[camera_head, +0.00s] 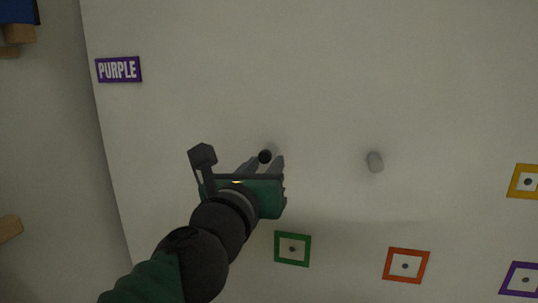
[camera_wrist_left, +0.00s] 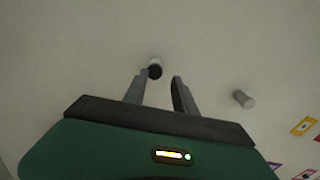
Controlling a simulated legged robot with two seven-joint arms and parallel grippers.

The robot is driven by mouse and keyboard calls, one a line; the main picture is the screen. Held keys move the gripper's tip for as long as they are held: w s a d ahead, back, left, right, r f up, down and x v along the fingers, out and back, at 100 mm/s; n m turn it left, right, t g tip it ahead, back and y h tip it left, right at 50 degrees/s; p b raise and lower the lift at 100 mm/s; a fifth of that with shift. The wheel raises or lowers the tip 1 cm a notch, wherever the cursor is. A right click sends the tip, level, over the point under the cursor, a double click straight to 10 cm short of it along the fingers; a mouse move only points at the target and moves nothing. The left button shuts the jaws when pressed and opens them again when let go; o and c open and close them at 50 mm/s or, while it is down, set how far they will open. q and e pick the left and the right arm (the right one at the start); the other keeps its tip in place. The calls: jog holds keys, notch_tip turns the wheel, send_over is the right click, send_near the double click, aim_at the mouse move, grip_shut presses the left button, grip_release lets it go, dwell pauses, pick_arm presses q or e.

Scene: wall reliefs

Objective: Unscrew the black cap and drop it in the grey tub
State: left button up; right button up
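A black cap (camera_head: 265,156) sits on the end of a short grey post that stands out from the pale wall. The cap also shows in the left wrist view (camera_wrist_left: 155,71). My left gripper (camera_head: 268,161) is open, with its two grey fingers pointing at the wall around the cap's place. In the left wrist view the gripper (camera_wrist_left: 160,78) has the cap by its left fingertip, with a gap to the right finger. I cannot tell whether the left finger touches the cap. No grey tub is in view. My right gripper is not in view.
A bare grey post (camera_head: 375,161) stands out to the right. Green (camera_head: 292,249), orange (camera_head: 405,266), yellow (camera_head: 525,181) and purple (camera_head: 523,280) frames with dark dots are on the wall. A PURPLE sign (camera_head: 119,69) is upper left. Wooden blocks (camera_head: 18,34) show at the left edge.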

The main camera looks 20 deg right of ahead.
pick_arm(q)
jog(key=m, duration=0.6)
jog(key=w+a+m+p, duration=0.1)
jog(key=m, duration=0.6)
jog(key=w+f+m, duration=0.1)
jog(key=m, duration=0.5)
jog(key=shift+a+f+m, duration=0.1)
jog(key=shift+a+m, duration=0.2)
jog(key=shift+m, duration=0.1)
jog(key=shift+w+a+p, duration=0.1)
jog(key=shift+p, duration=0.2)
grip_shut()
jog(key=n, duration=0.1)
jog(key=s+n, duration=0.1)
jog(key=n, duration=0.1)
jog(key=n+b, duration=0.1)
jog(key=n, duration=0.1)
jog(key=shift+s+d+f, duration=0.15)
jog(key=shift+d, duration=0.15)
